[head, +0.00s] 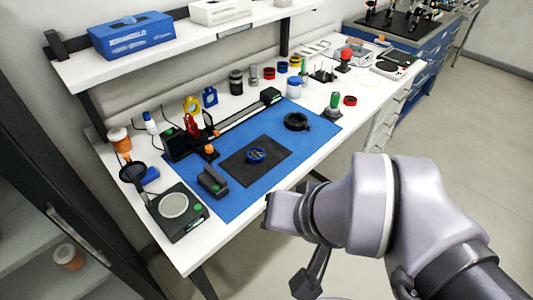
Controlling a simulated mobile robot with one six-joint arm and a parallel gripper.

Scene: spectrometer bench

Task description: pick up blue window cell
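A small round blue-rimmed cell (256,155), which looks like the blue window cell, lies on a black pad (280,160) on the blue mat (235,205). Nothing is touching it. A blue upright mount (209,97) stands farther back, beside a yellow one. My gripper (268,212) is at the front edge of the bench, to the right of and nearer than the round cell, and apart from it. Its fingertips are too small and hidden to tell whether they are open.
A dark block (212,182) lies left of the pad, and a black ring (297,121) behind it to the right. A long rail (240,120) runs behind. A scale-like device (175,207) stands front left. A shelf (180,50) overhangs the back.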

